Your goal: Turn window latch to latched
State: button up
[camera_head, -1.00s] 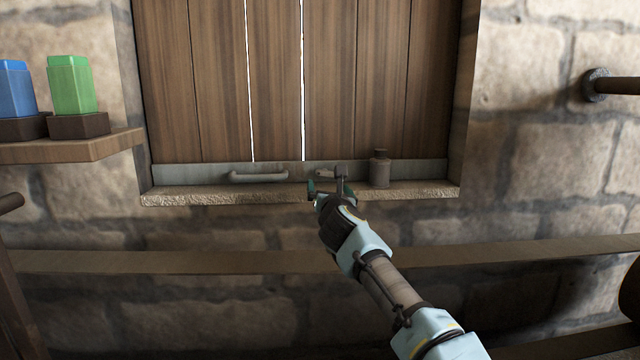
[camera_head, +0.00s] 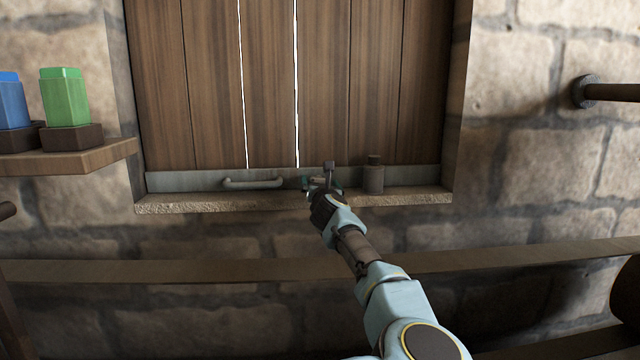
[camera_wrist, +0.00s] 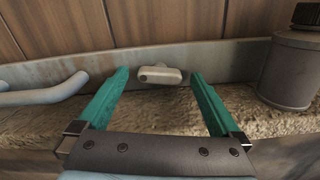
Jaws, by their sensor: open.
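The window latch (camera_wrist: 162,75) is a small grey-metal piece on the metal strip along the bottom of the wooden shutter (camera_head: 270,80). In the wrist view it lies roughly level, just beyond my fingertips and between their lines. My gripper (camera_wrist: 158,78) is open and empty, its two green fingers on either side of the latch's near space. In the head view my gripper (camera_head: 322,183) is at the sill and hides most of the latch. I cannot tell whether a finger touches it.
A grey handle (camera_head: 252,183) sits left of my gripper on the strip. A grey canister (camera_head: 373,176) stands close on the right of the sill (camera_head: 200,202). A shelf (camera_head: 95,158) at left holds a blue block (camera_head: 12,102) and a green block (camera_head: 64,98).

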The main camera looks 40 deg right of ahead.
jog(key=c, duration=1.4)
jog(key=shift+f+n+b, duration=0.2)
jog(key=shift+n+b, duration=0.4)
jog(key=shift+b, duration=0.35)
jog(key=shift+r+n+b, duration=0.15)
jog(key=shift+n+b, duration=0.15)
jog(key=shift+n, duration=0.1)
jog(key=o, duration=1.4)
jog(key=shift+s, duration=0.1)
